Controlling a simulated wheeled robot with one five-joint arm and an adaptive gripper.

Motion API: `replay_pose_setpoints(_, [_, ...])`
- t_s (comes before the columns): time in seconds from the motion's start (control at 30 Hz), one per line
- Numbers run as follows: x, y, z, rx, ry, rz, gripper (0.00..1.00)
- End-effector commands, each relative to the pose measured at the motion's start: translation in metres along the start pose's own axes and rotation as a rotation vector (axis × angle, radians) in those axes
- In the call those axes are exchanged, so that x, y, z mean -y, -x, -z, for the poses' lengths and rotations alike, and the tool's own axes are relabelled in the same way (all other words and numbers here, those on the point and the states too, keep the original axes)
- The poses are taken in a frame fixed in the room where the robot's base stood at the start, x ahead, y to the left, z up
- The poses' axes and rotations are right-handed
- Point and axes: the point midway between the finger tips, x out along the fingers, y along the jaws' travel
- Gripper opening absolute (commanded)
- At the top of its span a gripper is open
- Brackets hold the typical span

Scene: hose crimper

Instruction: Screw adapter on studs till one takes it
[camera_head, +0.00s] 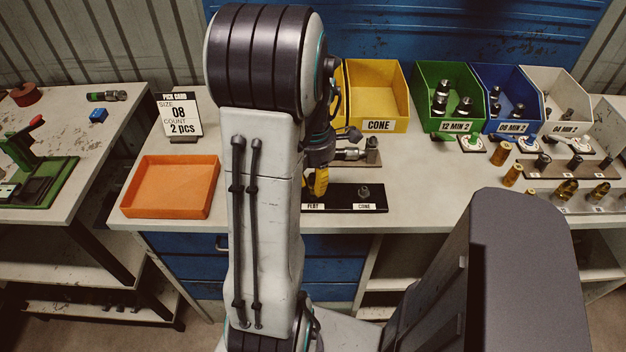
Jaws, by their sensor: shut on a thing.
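My gripper (320,184), with yellow on its fingers, points down just right of my arm, over the black plate (338,205). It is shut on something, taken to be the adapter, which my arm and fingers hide. The black plate carries the labels FLAT and CONE. A dark stud (364,191) stands upright at the CONE end. The FLAT end is partly behind my arm, and I cannot tell whether the held piece touches a stud there.
Behind the plate a metal fitting (350,154) lies on a small stand. A yellow CONE bin (378,126), green bin (446,124), blue bin (512,127) and white bin (569,128) line the back. An empty orange tray (171,204) and pick card (180,116) are left. Brass fittings (512,175) stand right.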

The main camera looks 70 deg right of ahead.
Motion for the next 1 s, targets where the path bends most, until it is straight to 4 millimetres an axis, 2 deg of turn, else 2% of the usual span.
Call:
replay_pose_setpoints(0.23, [0.0,-0.001,0.0,-0.001,-0.393,0.001,0.0])
replay_pose_setpoints(0.27, [0.0,-0.001,0.0,-0.001,-0.42,0.001,0.25])
replay_pose_setpoints(0.53, [0.0,-0.001,0.0,0.0,-0.408,0.001,0.5])
replay_pose_setpoints(0.83, [0.0,0.001,0.0,0.0,-0.406,0.0,0.5])
replay_pose_setpoints(1.0, [-0.001,0.016,-0.001,0.002,-0.406,-0.004,0.5])
